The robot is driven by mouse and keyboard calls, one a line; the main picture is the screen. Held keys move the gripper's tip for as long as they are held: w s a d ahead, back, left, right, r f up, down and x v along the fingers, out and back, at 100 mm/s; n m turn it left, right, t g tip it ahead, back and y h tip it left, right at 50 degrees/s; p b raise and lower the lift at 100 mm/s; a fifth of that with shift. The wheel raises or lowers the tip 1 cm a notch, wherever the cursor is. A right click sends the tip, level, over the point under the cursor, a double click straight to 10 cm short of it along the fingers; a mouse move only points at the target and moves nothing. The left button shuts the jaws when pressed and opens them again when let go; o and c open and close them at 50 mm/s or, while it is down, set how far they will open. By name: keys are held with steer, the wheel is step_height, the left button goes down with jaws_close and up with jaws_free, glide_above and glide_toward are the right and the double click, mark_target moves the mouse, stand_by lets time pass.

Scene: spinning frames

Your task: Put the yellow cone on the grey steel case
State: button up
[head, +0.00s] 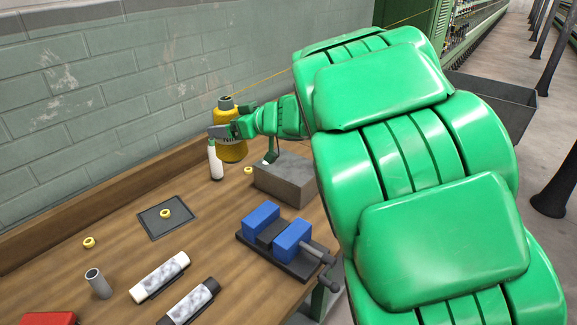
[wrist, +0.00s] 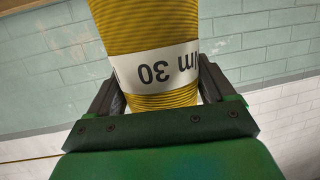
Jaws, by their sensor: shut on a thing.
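The yellow cone (head: 233,152) has a white label band and stands roughly upright in my gripper (head: 224,132), near the back wall. My gripper is shut on its middle. In the wrist view the cone (wrist: 150,35) fills the space between the two dark fingers (wrist: 158,98), with the printed label facing the camera. The grey steel case (head: 288,182) sits on the bench to the right of the cone and nearer the camera. My arm hides part of its right side. I cannot tell how high the cone's base is above the bench.
A white bottle (head: 215,162) stands close to the cone's left. A blue-jawed vise (head: 262,218) lies in front of the case. A dark mat (head: 158,228), small yellow rings, a grey tube (head: 98,283) and two labelled rolls (head: 160,277) occupy the left bench.

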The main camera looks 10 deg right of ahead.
steer(key=d+m+t+h, duration=0.1)
steer(key=d+m+t, duration=0.1)
steer(key=d, duration=1.5)
steer(key=w+f, duration=1.2)
steer(key=w, duration=0.1)
steer(key=shift+a+f, duration=0.15)
steer(key=shift+f, duration=0.1)
steer(key=o, duration=1.2)
steer(key=shift+f, duration=0.1)
steer(key=shift+o, duration=0.2)
steer(key=r+v, duration=0.1)
steer(key=v, duration=1.1)
